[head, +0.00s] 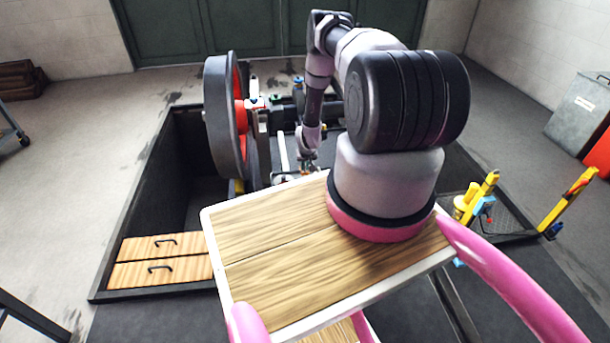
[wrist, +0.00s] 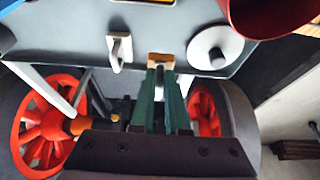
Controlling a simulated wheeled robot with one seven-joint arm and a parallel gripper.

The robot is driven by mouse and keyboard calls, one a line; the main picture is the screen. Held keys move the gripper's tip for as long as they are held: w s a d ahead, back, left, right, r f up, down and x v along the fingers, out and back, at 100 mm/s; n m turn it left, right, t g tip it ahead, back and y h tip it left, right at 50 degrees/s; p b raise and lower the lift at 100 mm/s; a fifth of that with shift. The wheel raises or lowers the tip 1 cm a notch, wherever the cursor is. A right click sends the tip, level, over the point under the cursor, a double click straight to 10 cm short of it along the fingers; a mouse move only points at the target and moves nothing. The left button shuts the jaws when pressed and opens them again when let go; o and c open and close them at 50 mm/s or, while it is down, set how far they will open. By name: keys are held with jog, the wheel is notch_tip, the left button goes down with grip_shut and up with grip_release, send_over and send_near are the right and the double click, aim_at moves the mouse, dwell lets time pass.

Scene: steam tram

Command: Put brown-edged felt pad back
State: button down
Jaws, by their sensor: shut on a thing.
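My gripper (wrist: 161,78) has dark green fingers, shut on a small block with a tan-brown edge, which looks like the brown-edged felt pad (wrist: 161,60). The pad is at the fingertips in the wrist view, in front of or against the lower part of a grey panel (wrist: 165,22); I cannot tell whether it touches. In the head view my gripper (head: 308,167) is small and low beside the tram's machinery, and the pad cannot be made out there. The place where the pad belongs cannot be identified.
A pale hooked handle (wrist: 119,50) is left of the pad and a pale round disc with a knob (wrist: 216,48) right of it. A red cone-like part (wrist: 268,15) hangs at upper right. Red spoked wheels (wrist: 42,125) flank the fingers. Wooden drawers (head: 160,272) stand at left.

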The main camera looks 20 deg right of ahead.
aim_at(305, 173)
jog(key=shift+f, duration=2.2)
jog(key=shift+f, duration=0.2)
jog(key=c, duration=0.9)
grip_release()
jog(key=shift+r, duration=0.2)
jog(key=v, duration=1.2)
